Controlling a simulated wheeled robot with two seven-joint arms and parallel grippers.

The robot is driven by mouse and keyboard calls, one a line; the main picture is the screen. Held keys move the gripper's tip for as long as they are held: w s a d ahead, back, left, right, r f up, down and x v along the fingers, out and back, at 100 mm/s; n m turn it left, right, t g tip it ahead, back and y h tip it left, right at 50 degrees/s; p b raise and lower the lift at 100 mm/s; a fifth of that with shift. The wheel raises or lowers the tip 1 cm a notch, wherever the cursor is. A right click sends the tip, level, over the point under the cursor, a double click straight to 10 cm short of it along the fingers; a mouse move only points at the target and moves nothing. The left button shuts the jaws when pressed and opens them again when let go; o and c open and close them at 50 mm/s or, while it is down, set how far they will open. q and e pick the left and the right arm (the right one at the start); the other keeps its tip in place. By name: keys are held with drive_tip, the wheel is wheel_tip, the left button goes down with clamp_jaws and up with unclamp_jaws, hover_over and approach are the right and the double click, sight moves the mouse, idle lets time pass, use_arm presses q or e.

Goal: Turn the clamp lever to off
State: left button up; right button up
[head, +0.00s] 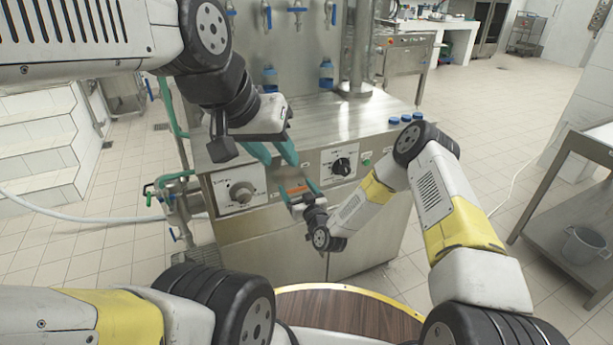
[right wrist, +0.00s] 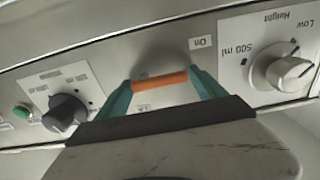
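The clamp lever shows as an orange handle (right wrist: 160,81) on the machine's front panel, in the right wrist view. It also shows in the head view (head: 297,190). My right gripper (head: 300,184) is at the panel with its teal fingers (right wrist: 160,76) wide apart, one at each end of the handle. Whether they touch the handle is unclear. An "On" label (right wrist: 202,43) shows above and right of the handle; a smaller, unreadable label (right wrist: 143,108) is below it. My left gripper (head: 276,153) is open and empty above the panel's left part.
A white-labelled light knob (head: 241,192) is left of the lever and a black dial (head: 342,166) right of it. A green button (head: 367,162) is beyond. Blue caps (head: 406,118) sit on the steel counter. Pipes (head: 178,205) stand left of the machine.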

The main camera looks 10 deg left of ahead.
drive_tip(key=c, duration=1)
drive_tip(key=shift+o, duration=0.2)
drive_tip(key=shift+m, duration=0.3)
drive_tip(key=m, duration=0.3)
drive_tip(key=shift+w+d+r+m, duration=0.1)
drive_tip(key=shift+d+r+m, duration=0.15)
drive_tip(key=shift+r+m, duration=0.15)
drive_tip(key=m, duration=0.4)
drive_tip(key=shift+w+d+r+m, duration=0.2)
drive_tip(key=shift+d+m, duration=0.1)
drive_tip(key=m, duration=0.4)
drive_tip(key=shift+w+d+r, duration=0.15)
drive_tip(key=shift+w+d, duration=0.1)
drive_tip(key=shift+d, duration=0.15)
drive_tip(key=shift+w+d+m, duration=0.1)
drive_tip(key=shift+d+m, duration=0.05)
drive_tip(key=shift+m, duration=1.1)
drive_tip(key=shift+w+d+m, duration=0.1)
drive_tip(key=shift+d+m, duration=0.05)
drive_tip(key=shift+m, duration=1.1)
drive_tip(key=o, duration=1.4)
drive_tip(key=shift+c, duration=0.2)
